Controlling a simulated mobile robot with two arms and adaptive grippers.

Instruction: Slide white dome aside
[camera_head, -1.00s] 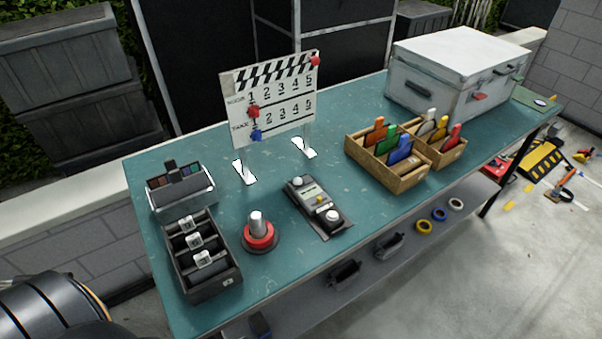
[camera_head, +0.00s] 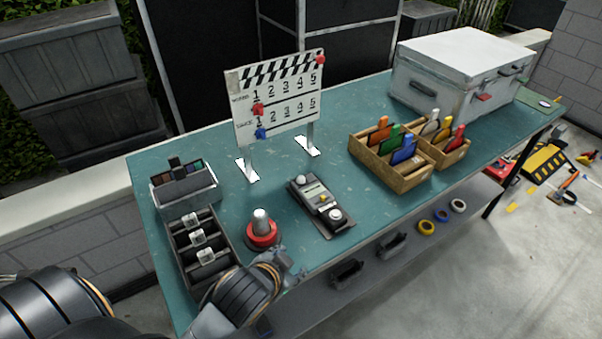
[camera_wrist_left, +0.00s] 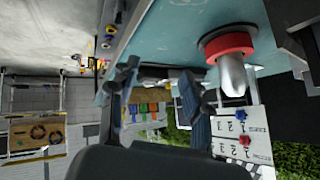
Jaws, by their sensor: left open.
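A dark control box (camera_head: 318,196) with a pale panel lies near the table's middle in the head view. It bears a far white dome (camera_head: 301,180), a near white dome (camera_head: 335,214) and a yellow knob (camera_head: 323,199) between them. Both domes look uncovered. My left gripper (camera_head: 291,268) is at the table's front edge, nearer than the box and apart from it. In the left wrist view my left gripper (camera_wrist_left: 158,78) has its fingers apart with nothing seen held; the domes cannot be made out there. My right gripper is not in view.
A red-ringed post (camera_head: 262,230) stands close beyond my left gripper; its silver tip (camera_wrist_left: 232,76) shows in the wrist view. A divided black tray (camera_head: 187,272) is left. A clapper-style board (camera_head: 279,100) stands behind, and a wooden organizer (camera_head: 401,181) is right. Bare tabletop lies between box and organizer.

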